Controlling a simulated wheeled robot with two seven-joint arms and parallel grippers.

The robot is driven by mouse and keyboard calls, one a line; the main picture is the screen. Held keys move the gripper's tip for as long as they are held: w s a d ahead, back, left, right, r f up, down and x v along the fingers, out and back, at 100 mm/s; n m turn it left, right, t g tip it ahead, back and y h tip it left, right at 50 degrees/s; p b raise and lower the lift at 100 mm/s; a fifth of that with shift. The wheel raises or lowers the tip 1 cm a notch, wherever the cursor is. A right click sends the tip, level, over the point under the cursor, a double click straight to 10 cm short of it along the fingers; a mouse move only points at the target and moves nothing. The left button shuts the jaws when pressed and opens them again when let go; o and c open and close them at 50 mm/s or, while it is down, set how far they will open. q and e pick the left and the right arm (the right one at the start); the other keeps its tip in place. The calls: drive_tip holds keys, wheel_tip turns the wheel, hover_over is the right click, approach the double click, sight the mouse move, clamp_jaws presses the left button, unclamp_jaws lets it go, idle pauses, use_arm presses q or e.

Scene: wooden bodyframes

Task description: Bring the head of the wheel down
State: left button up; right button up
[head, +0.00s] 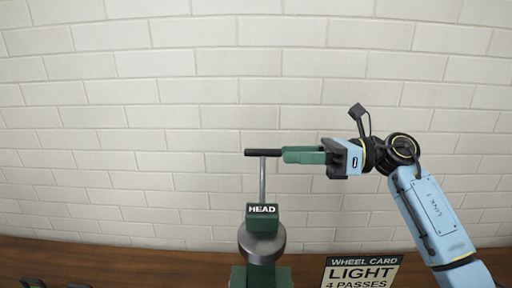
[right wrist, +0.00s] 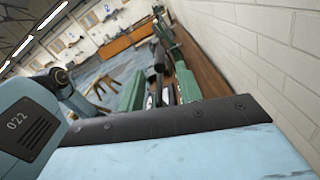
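The wheel's green head (head: 262,222) carries the sign HEAD and stands above a grey metal wheel (head: 262,243). A thin steel rod (head: 263,180) rises from the head to a black crossbar handle (head: 263,153). My right gripper (head: 286,155) comes in level from the right, its green fingertips at the handle's right end. In the right wrist view, the fingers stand apart, with a gap between them (right wrist: 160,92). The dark handle (right wrist: 158,55) shows just past that gap; I cannot tell whether the fingers touch it.
A card (head: 361,273) reading WHEEL CARD, LIGHT, 4 PASSES stands right of the wheel. The wooden bench (head: 150,262) runs along a white brick wall (head: 120,120). The space around the handle is clear.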

sight(256, 154)
drive_tip(key=a+p, duration=0.2)
drive_tip(key=a, duration=0.6)
drive_tip(key=shift+d, duration=0.1)
drive_tip(key=shift+c, duration=0.2)
clamp_jaws()
